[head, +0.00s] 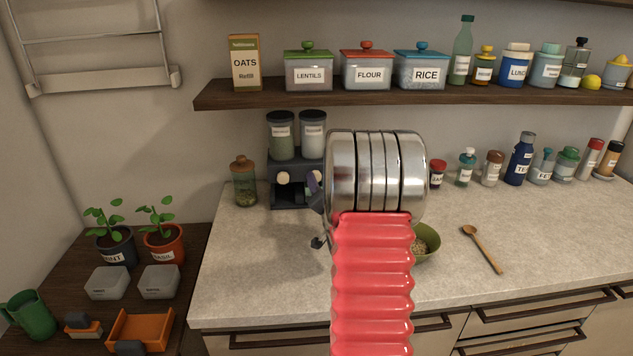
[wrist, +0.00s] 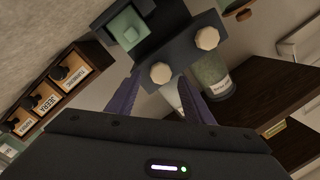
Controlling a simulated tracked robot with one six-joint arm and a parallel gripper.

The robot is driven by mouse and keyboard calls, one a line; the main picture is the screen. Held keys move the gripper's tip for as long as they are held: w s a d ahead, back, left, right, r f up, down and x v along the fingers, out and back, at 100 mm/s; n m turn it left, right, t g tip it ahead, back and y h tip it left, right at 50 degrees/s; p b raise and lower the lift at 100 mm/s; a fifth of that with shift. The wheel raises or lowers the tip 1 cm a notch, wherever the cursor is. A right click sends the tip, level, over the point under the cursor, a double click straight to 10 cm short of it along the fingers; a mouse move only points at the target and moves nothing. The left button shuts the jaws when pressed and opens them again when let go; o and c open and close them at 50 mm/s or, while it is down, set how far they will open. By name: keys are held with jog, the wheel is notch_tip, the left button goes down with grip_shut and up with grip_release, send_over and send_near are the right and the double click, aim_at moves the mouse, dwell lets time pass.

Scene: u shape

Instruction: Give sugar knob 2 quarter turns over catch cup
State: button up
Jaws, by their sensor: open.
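A dark dispenser (head: 283,196) stands at the back of the counter, carrying a green-filled canister (head: 281,137) on the left and a white-filled canister (head: 312,135) on the right, their labels too small to read. In the wrist view, seen rotated, two cream knobs show: the one by the white canister, likely the sugar knob (wrist: 160,73), and the one by the green canister (wrist: 207,39). My gripper (wrist: 160,80) is open and empty, its purple fingers either side of the likely sugar knob; contact cannot be told. A pale green square object (wrist: 128,27), probably the catch cup, sits at the dispenser's base.
A glass jar (head: 244,182) stands left of the dispenser. A green bowl (head: 428,243) is partly hidden behind my arm, with a wooden spoon (head: 482,248) to its right. A shelf (head: 420,94) with containers runs above. The front counter is mostly clear.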

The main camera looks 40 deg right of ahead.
jog(key=x, duration=0.3)
jog(key=shift+w, duration=0.15)
jog(key=shift+c, duration=0.4)
jog(key=c, duration=0.9)
jog(key=shift+c, duration=0.2)
jog(key=shift+n, duration=0.4)
jog(key=n, duration=0.5)
jog(key=n+g, duration=0.1)
jog(key=n, duration=0.4)
jog(key=n+g, duration=0.1)
jog(key=n, duration=0.5)
jog(key=shift+w+a+r+h, duration=0.25)
jog(key=shift+w+a+h, duration=0.05)
jog(key=shift+h, duration=0.1)
